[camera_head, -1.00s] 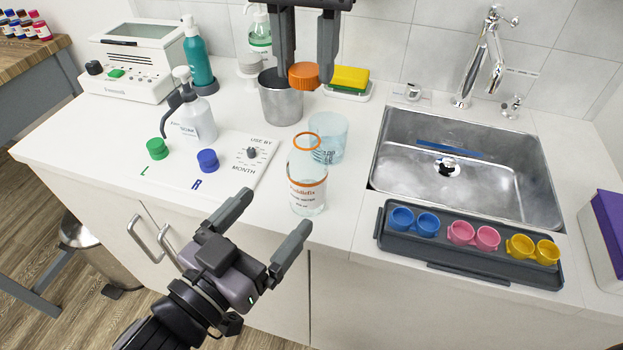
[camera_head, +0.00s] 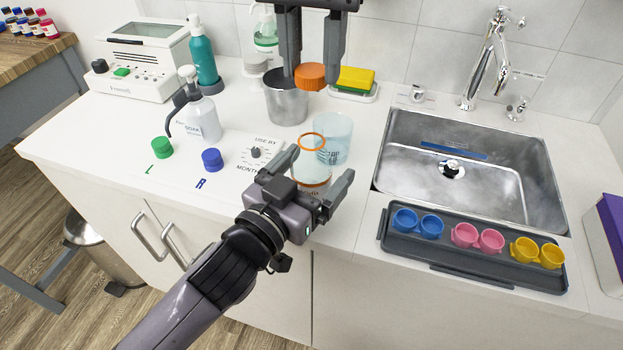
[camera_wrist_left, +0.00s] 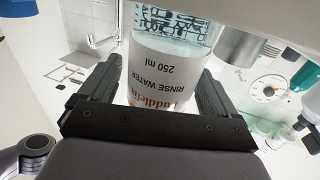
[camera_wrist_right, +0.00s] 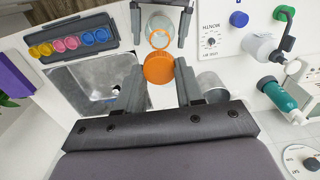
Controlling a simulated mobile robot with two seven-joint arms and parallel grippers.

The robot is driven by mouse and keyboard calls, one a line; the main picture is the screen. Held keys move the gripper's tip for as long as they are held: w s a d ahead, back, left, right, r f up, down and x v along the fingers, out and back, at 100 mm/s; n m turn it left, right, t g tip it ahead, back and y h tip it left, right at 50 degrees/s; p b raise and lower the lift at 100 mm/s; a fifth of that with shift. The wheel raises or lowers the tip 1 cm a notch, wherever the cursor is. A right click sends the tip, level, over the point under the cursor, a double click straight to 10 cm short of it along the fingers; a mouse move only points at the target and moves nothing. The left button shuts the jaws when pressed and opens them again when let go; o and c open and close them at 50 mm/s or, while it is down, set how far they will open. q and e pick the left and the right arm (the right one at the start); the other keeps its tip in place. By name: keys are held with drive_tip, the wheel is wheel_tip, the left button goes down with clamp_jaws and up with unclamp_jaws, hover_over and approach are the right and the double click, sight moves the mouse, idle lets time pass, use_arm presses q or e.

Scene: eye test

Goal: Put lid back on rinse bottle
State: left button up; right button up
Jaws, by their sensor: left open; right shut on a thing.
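The rinse bottle (camera_head: 314,172) is clear with an orange ring at its open mouth and stands upright on the counter. Its label, "RINSE WATER 250 ml", shows in the left wrist view (camera_wrist_left: 160,72). My left gripper (camera_head: 322,172) is open, with its fingers on either side of the bottle; I cannot tell if they touch it. My right gripper (camera_head: 314,80) is shut on the orange lid (camera_head: 311,77) and holds it up behind the bottle. The lid also shows between the fingers in the right wrist view (camera_wrist_right: 158,68).
A clear beaker (camera_head: 334,138) stands close behind the bottle. A metal cup (camera_head: 286,103) is left of it, and a pump bottle (camera_head: 203,118) is further left. The sink (camera_head: 400,152) and a dark tray of coloured cups (camera_head: 480,270) lie to the right.

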use_arm(q)
drive_tip(key=shift+w+d, duration=0.45)
drive_tip(key=shift+w, duration=0.15)
drive_tip(key=c, duration=1.5)
use_arm(e)
drive_tip(key=shift+f, duration=2.5)
drive_tip(key=shift+f, duration=0.1)
drive_tip(key=shift+f, duration=0.8)
drive_tip(key=shift+f, duration=0.55)
